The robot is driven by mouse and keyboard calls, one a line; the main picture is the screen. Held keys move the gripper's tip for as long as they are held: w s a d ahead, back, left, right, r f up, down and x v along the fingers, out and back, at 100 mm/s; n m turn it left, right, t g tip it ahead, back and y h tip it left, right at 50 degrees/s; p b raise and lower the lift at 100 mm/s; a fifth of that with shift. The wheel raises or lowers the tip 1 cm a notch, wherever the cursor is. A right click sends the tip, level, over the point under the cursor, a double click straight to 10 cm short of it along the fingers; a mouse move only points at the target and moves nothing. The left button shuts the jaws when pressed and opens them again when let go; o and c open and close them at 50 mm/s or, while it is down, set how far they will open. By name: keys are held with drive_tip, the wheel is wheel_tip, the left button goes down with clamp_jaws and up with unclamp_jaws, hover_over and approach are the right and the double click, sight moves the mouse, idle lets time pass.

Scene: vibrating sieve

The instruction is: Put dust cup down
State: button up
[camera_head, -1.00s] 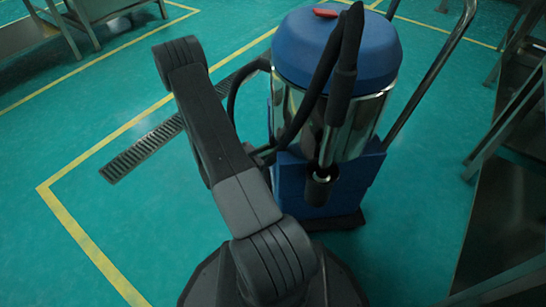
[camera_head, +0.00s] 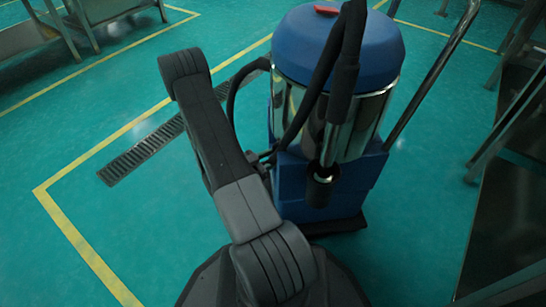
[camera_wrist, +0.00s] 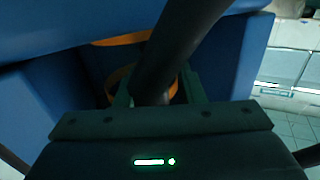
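A blue and chrome vacuum cleaner (camera_head: 335,60) stands upright on the floor, with a blue lower body (camera_head: 345,185). I cannot single out the dust cup for sure. In the wrist view my gripper (camera_wrist: 157,88) has its two fingers apart, reaching in among blue surfaces (camera_wrist: 45,95). A dark tube (camera_wrist: 180,45) crosses in front of the finger gap. An orange band (camera_wrist: 120,80) shows behind it. Whether the fingers hold anything is hidden.
A black hose (camera_head: 322,85) hangs down the vacuum's front. A metal floor drain (camera_head: 145,155) and yellow floor lines (camera_head: 75,235) lie to the left. Metal tables stand at the far left (camera_head: 30,38) and right (camera_head: 515,200). The green floor at left is clear.

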drive_tip(key=shift+r, duration=0.15)
drive_tip(key=p+v, duration=0.4)
drive_tip(key=v, duration=0.8)
drive_tip(key=shift+c, duration=0.5)
idle(1.6)
